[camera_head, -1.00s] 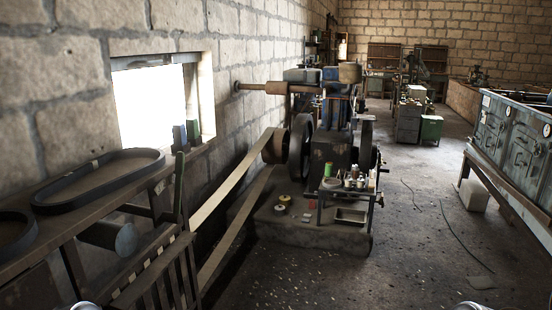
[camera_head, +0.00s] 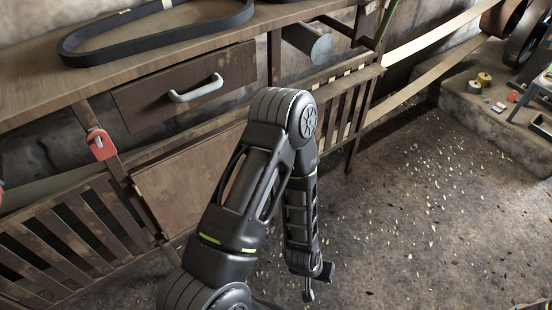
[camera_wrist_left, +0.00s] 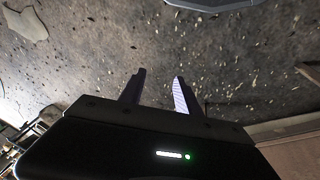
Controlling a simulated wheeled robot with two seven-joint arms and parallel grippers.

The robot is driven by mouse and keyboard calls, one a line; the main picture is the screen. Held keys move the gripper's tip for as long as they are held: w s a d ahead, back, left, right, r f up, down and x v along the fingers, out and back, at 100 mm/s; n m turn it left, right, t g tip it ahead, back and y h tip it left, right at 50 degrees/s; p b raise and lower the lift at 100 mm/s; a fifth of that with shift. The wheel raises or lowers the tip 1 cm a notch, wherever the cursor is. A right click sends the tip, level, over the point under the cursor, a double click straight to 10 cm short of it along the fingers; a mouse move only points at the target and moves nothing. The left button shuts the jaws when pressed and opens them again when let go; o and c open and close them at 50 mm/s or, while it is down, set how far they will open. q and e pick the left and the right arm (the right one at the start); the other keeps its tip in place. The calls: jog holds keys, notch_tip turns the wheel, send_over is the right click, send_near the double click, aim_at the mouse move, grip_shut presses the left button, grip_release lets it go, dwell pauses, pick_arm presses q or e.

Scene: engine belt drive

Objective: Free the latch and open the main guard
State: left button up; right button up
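A slatted wooden guard (camera_head: 62,232) stands under the bench at the lower left of the head view. A red latch-like piece (camera_head: 100,144) is on the post at its upper right corner. A plain wooden panel (camera_head: 190,182) is to the right, partly hidden by my left arm. Another slatted section (camera_head: 340,107) stands farther right. My left gripper (camera_head: 317,281) hangs low over the floor, right of and apart from the guard. In the left wrist view my left gripper (camera_wrist_left: 160,76) is open and empty, with floor between its fingers. My right gripper is out of view.
The bench has a drawer with a pale handle (camera_head: 196,88), and a dark belt loop (camera_head: 155,32) lies on top. A grey cylinder (camera_head: 307,43) sticks out below the bench. A long flat belt (camera_head: 440,38) runs to the upper right. The floor (camera_head: 420,220) at right is mostly clear.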

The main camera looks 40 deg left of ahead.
pick_arm(q)
jog(key=w+a+f+n+t+y+b, duration=0.25)
jog(key=w+a+y+b, duration=0.2)
jog(key=w+a, duration=0.4)
jog(key=w+a+f+n+t+y+b, duration=0.2)
jog(key=w+a+f+y+b, duration=0.3)
jog(key=a, duration=0.6)
jog(key=w+a+r+n+t+y+b, duration=0.1)
jog(key=w+a+r+n+y+b, duration=0.3)
jog(key=a+r+y, duration=0.4)
notch_tip(320, 180, up, 4)
jog(key=shift+w+a+r+b, duration=0.25)
jog(key=shift+w+a+b, duration=0.45)
jog(key=shift+b, duration=0.4)
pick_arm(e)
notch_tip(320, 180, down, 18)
pick_arm(q)
jog(key=shift+a, duration=0.15)
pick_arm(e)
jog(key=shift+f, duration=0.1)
pick_arm(q)
jog(key=b+x, duration=0.1)
jog(key=x, duration=0.6)
jog(key=shift+w+a, duration=0.15)
jog(key=shift+a, duration=0.1)
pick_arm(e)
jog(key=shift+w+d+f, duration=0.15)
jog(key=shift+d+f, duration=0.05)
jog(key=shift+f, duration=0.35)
